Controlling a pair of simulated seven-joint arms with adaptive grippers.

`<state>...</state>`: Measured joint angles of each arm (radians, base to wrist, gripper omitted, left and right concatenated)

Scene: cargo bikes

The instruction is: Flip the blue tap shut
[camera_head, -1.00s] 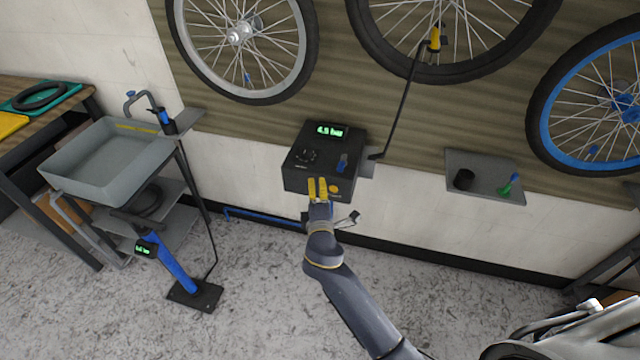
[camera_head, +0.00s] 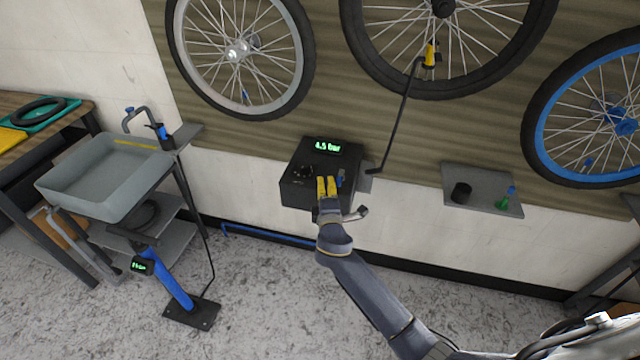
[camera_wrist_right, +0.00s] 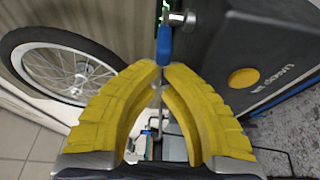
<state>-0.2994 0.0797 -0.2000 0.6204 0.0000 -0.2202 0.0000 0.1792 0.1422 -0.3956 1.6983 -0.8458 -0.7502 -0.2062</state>
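The blue tap (camera_head: 341,177) is a small lever on the front of a black box (camera_head: 300,193) on the wall, which has a green "4.5 bar" display (camera_head: 328,147). My right gripper (camera_head: 326,180) is in front of the box, its yellow fingers just left of the tap. In the right wrist view the blue tap (camera_wrist_right: 164,45) stands straight beyond the fingertips of the right gripper (camera_wrist_right: 161,66). The tips are together and the gripper looks shut, with nothing clearly held. I cannot tell whether the tips touch the tap. My left gripper is out of view.
A black hose (camera_head: 396,125) rises right of the box to a yellow-ended fitting (camera_head: 430,54). A small shelf (camera_head: 480,178) holds a black cup and a green item. A grey basin (camera_head: 85,185) and a blue pump (camera_head: 172,283) stand left. Wheels hang above.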

